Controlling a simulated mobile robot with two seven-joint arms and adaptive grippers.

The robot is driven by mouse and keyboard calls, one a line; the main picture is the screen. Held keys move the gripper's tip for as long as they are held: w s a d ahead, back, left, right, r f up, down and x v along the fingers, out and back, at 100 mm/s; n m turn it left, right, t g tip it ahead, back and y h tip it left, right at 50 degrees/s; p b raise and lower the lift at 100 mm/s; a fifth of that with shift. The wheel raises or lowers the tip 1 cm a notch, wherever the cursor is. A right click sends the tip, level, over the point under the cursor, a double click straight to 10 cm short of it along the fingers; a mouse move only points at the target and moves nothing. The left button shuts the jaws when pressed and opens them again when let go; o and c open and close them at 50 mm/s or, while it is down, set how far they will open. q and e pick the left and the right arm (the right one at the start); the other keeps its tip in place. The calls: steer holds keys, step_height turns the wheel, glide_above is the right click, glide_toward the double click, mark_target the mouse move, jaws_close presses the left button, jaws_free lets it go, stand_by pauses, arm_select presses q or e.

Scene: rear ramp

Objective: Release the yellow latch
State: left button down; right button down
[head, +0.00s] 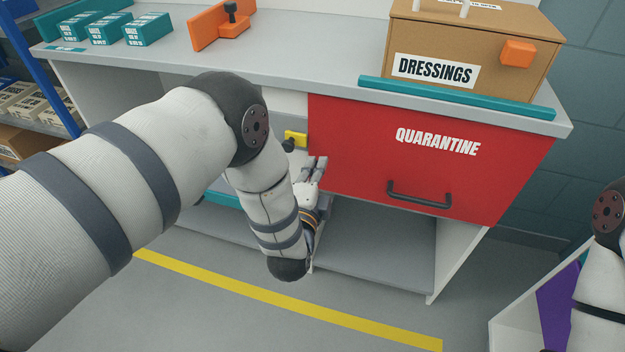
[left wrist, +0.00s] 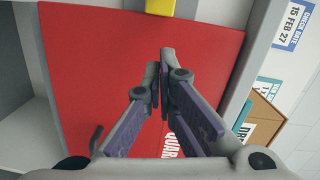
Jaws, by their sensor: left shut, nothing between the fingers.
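The yellow latch (head: 296,138) sits at the left edge of the red QUARANTINE drawer front (head: 365,160), under the worktop. A small dark part shows at its lower left. In the left wrist view the latch (left wrist: 160,7) is cut off by the top edge. My left gripper (head: 316,165) is shut and empty, just below and right of the latch in the head view. In the left wrist view its fingers (left wrist: 160,68) lie in front of the red panel, tips toward the latch with a visible gap. My right gripper is out of view.
The red front has a dark bar handle (head: 418,196). Above, the worktop (head: 300,70) holds a DRESSINGS box (head: 460,45), a teal strip (head: 450,97), an orange bracket (head: 215,28) and teal boxes (head: 148,29). An open shelf (head: 380,240) lies below.

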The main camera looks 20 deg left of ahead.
mark_target(294, 141)
arm_select(q)
steer(key=w+a, duration=0.1)
steer(key=a, duration=0.1)
steer(key=w+a, duration=0.2)
steer(key=shift+w+f, duration=0.15)
steer(key=shift+f, duration=0.25)
